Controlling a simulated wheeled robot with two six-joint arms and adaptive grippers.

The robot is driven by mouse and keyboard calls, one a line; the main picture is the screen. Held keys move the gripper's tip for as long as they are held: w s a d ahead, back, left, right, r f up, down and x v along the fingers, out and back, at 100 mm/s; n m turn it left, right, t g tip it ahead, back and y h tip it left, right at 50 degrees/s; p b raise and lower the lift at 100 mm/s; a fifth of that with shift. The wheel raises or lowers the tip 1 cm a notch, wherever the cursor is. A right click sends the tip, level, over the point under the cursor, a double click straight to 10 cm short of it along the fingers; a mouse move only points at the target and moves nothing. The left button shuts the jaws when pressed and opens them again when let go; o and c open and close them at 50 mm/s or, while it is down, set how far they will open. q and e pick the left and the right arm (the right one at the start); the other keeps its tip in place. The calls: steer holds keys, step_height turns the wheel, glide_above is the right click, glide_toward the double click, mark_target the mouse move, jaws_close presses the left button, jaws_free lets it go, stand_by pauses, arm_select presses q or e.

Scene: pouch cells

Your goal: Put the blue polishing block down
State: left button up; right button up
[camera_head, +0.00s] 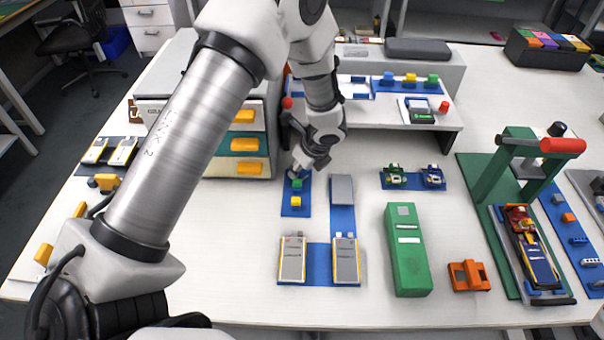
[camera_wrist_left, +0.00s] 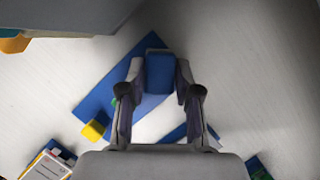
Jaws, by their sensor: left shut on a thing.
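My left gripper (camera_head: 299,172) reaches down over the back end of a small blue mat (camera_head: 295,211). In the left wrist view the left gripper (camera_wrist_left: 160,88) is shut on the blue polishing block (camera_wrist_left: 160,70), with one finger on each side. The block is over the far end of the mat (camera_wrist_left: 96,101); I cannot tell whether it touches. In the head view the gripper mostly hides the block. A green block (camera_head: 297,184) and a yellow block (camera_head: 296,202) are on the same mat. My right gripper is not in view.
A drawer unit (camera_head: 205,152) stands close to the left of the mat, and a grey block (camera_head: 342,189) lies to its right. Pouch cells (camera_head: 292,259) lie in front. A green case (camera_head: 407,250) and a green press (camera_head: 487,200) stand further right.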

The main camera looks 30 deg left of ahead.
arm_select(q)
steer(key=shift+d+r, duration=0.1)
steer(key=shift+r, duration=0.1)
steer(key=shift+s+a+f, duration=0.15)
steer(key=shift+a+f, duration=0.05)
steer(key=shift+f, duration=0.1)
steer(key=o, duration=1)
steer(key=shift+r, duration=0.1)
steer(key=shift+d, duration=0.1)
steer(key=shift+r, duration=0.2)
steer(key=p+v, duration=0.1)
steer(key=v, duration=1.1)
